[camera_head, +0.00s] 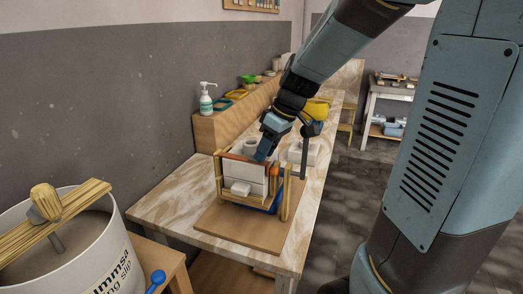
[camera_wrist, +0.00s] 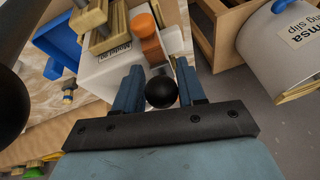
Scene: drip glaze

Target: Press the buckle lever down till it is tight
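A white block-shaped mould (camera_head: 243,174) stands in a wooden frame on a brown board, and an orange strip runs along its top. The orange part (camera_wrist: 151,42) also shows beside the labelled white side (camera_wrist: 109,72) in the wrist view. My gripper (camera_head: 263,153) is at the mould's upper right edge, pointing down. In the wrist view, the blue fingers of my gripper (camera_wrist: 161,80) stand apart with a round black knob (camera_wrist: 160,93) filling the gap.
The brown board (camera_head: 213,222) lies on a pale worktable (camera_head: 165,211). A white slip bucket (camera_head: 97,256) with a wooden stick across it stands at the front left. A soap bottle (camera_head: 206,101) and small trays stand on a wooden ledge behind.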

